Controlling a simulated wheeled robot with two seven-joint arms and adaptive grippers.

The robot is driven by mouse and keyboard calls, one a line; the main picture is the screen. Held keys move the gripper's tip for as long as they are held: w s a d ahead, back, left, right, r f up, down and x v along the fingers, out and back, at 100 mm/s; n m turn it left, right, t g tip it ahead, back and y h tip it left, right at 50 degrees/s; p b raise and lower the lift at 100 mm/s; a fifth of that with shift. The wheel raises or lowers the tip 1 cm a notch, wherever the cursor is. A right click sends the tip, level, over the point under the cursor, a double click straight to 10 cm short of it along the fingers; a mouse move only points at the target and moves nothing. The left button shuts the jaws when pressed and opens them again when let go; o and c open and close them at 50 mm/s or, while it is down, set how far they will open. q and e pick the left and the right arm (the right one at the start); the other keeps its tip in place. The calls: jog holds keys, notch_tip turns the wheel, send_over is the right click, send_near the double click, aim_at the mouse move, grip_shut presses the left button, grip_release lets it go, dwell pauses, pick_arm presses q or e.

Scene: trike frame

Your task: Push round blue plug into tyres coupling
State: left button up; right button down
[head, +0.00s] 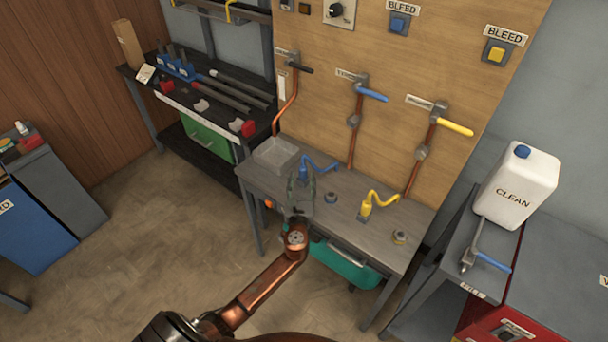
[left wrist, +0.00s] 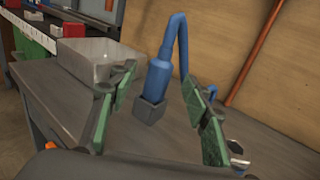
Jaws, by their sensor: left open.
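The round blue plug (head: 304,172) has a blue hose and stands on the grey bench, beyond my left gripper in the head view. In the left wrist view the plug (left wrist: 159,78) stands upright in a square grey holder (left wrist: 150,109). My left gripper (head: 301,185) is open, and its green-padded fingers (left wrist: 163,105) show on either side of the plug with gaps between. A small blue and grey coupling (head: 331,197) sits on the bench to the right; I cannot read a tyres label on it. In the left wrist view it is partly hidden behind the right finger. My right gripper is out of view.
A yellow plug (head: 366,206) with its hose and another coupling (head: 400,236) are further right on the bench. A grey box (head: 276,154) stands left of the blue plug. Copper pipes and valve handles line the wooden panel (head: 325,100) behind.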

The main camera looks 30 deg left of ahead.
aim_at(303, 174)
pick_arm(q)
jog(key=x, duration=0.3)
jog(key=b+x, duration=0.1)
jog(key=shift+w+a+f, duration=0.15)
jog(key=shift+w+f, duration=0.15)
jog(key=shift+f, duration=0.05)
jog(key=shift+w+a+r, duration=0.1)
jog(key=shift+w, duration=0.05)
jog(key=shift+c, duration=0.3)
grip_shut()
